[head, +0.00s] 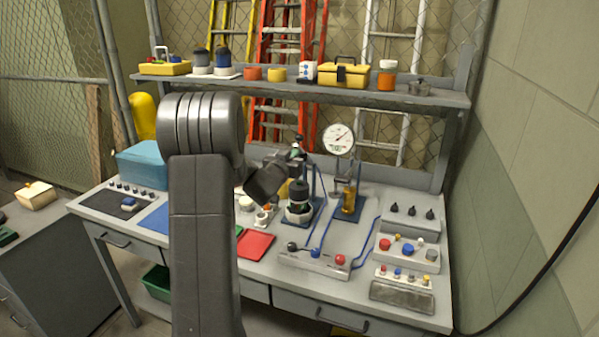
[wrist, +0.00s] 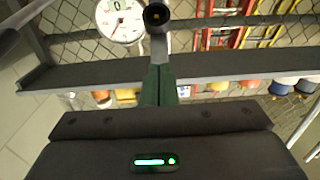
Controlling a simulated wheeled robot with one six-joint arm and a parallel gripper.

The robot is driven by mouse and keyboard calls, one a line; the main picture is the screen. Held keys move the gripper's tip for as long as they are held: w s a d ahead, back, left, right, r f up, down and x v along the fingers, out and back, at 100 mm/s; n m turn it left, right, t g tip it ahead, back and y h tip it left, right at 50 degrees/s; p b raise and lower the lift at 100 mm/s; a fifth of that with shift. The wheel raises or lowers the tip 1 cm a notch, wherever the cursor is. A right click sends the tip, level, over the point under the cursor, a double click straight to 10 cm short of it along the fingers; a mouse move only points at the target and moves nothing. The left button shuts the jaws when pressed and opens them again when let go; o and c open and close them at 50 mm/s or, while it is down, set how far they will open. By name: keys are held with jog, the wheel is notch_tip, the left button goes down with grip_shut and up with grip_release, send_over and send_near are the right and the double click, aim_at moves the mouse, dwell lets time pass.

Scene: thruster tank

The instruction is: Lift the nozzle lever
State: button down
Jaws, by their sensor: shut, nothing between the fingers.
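My gripper (head: 296,151) is above the tank-like device (head: 299,200), a black-topped, white-bodied unit on a blue base. In the wrist view my gripper (wrist: 159,72) has its dark green fingers together, with nothing between them. A dark round end with a pale ring (wrist: 156,15) lies just beyond the fingertips in the wrist view. It may be part of the nozzle or its lever; I cannot tell which. I cannot tell whether the fingers touch it. My wrist hides part of the device in the head view.
A dial gauge (head: 339,139) stands close to the right of my gripper, above an amber cylinder (head: 349,200). A shelf (head: 420,97) with jars and a yellow toolbox (head: 343,76) runs behind. A control box (head: 314,260) with knobs and blue hoses is in front. A red mat (head: 256,245) lies left.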

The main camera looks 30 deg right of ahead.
jog(key=shift+w+d+r+p, duration=0.35)
jog(key=shift+r+p, duration=0.15)
jog(key=shift+r, duration=0.1)
jog(key=shift+w+d+r+p, duration=0.2)
jog(key=shift+d+r+p, duration=0.15)
jog(key=shift+r+p, duration=0.15)
jog(key=w+d+r+p, duration=0.3)
jog(key=d+p, duration=0.1)
jog(key=shift+w+r+p, duration=0.15)
jog(key=shift+w+p, duration=0.05)
jog(key=shift+p, duration=0.1)
jog(key=r+p+x, duration=0.1)
jog(key=x, duration=0.5)
jog(key=shift+w+r, duration=0.1)
jog(key=b+v, duration=0.3)
jog(key=v, duration=0.4)
jog(key=shift+d, duration=0.1)
jog(key=shift+d, duration=0.1)
